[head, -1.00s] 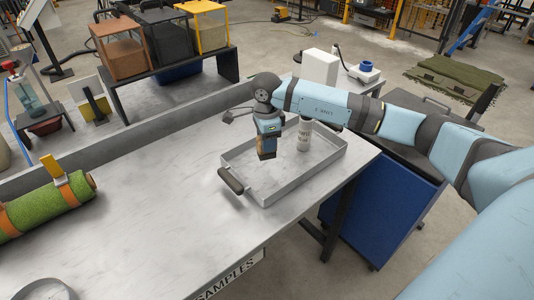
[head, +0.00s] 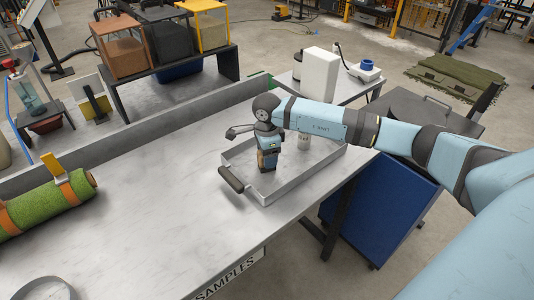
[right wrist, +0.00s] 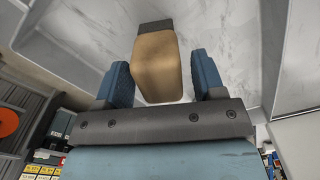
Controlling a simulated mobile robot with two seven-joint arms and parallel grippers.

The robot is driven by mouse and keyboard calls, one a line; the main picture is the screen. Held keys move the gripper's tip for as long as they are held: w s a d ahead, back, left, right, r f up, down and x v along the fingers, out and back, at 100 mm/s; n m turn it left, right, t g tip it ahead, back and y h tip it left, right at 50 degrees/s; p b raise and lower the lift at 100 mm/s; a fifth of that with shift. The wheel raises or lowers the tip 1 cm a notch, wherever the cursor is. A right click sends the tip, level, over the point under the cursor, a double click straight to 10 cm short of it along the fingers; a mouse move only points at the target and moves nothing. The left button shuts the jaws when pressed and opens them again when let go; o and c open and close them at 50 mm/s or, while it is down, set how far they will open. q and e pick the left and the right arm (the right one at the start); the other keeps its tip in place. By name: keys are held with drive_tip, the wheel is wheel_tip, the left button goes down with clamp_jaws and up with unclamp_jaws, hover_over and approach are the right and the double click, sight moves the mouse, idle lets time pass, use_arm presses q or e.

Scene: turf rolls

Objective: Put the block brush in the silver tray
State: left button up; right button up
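The block brush (head: 262,160), a tan wooden block with a dark end, is upright inside the silver tray (head: 288,187), low at its floor. It also shows in the right wrist view (right wrist: 158,65). My right gripper (head: 268,155) points down over the tray with its blue fingers on both sides of the brush. In the right wrist view a narrow gap shows between the block and the right-hand finger, so the fingers look open around it. Whether the brush touches the tray floor is hard to see. My left gripper is not in view.
The tray's dark handle (head: 231,179) faces left. A green turf roll (head: 45,207) with orange straps lies at the left of the table. The middle of the metal table is clear.

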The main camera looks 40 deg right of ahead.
drive_tip(key=shift+r, duration=0.25)
wheel_tip(320, 180, up, 12)
drive_tip(key=shift+b, duration=0.3)
drive_tip(key=shift+f, duration=0.1)
idle(0.6)
